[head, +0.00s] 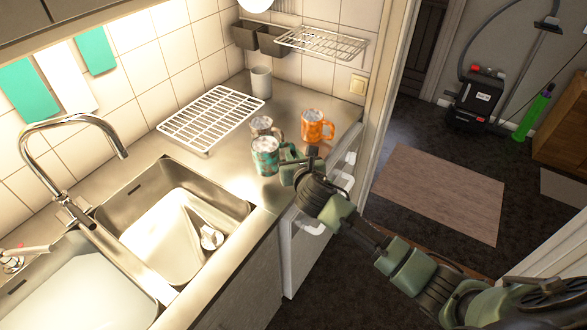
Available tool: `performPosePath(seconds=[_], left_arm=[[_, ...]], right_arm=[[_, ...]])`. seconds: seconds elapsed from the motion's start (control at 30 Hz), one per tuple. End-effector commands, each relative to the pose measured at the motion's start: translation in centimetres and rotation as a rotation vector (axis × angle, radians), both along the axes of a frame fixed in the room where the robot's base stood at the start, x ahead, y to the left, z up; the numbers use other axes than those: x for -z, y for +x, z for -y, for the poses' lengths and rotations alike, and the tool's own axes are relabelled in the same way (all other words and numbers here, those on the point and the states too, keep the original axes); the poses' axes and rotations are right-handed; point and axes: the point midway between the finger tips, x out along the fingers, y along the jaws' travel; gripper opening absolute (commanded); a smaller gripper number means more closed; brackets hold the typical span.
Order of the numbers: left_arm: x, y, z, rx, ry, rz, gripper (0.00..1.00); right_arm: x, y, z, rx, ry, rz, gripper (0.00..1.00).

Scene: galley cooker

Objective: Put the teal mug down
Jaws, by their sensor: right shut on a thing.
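The teal mug (265,157) is upright at the front edge of the steel counter (287,94), to the right of the sink. My right gripper (287,160) reaches in from the right and is shut on the teal mug at its right side. The fingers partly hide that side of the mug. I cannot tell whether the mug's base touches the counter. My left gripper is not in view.
A grey mug (262,127) stands just behind the teal mug. An orange mug (316,126) stands to its right. A white wire rack (211,115) lies behind on the counter, with a light cup (261,82) beyond it. The sink basin (172,215) is at the left.

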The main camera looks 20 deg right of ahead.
Motion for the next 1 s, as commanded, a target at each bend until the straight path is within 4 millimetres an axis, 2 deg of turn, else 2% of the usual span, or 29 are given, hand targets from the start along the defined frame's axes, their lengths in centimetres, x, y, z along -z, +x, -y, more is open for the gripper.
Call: performPosePath(seconds=[0.17, 0.43, 0.87, 0.9, 0.93, 1.0], left_arm=[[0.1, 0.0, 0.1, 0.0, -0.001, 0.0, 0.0], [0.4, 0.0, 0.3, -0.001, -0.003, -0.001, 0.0], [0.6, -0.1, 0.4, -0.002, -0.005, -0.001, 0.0], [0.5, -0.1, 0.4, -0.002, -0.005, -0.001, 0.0], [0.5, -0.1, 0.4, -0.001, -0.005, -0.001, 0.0], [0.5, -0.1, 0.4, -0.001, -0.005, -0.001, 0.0]], right_arm=[[1.4, 0.1, 0.0, 0.001, 0.002, 0.003, 0.0], [5.1, 0.1, 0.0, 0.001, 0.003, 0.001, 0.0], [5.8, 0.1, 0.0, -0.001, 0.001, 0.004, 0.0], [5.7, 0.1, 0.0, 0.0, 0.0, 0.002, 0.25], [5.7, 0.1, 0.0, 0.0, 0.0, 0.002, 0.34], [5.7, 0.1, 0.0, 0.0, 0.001, 0.002, 0.36]])
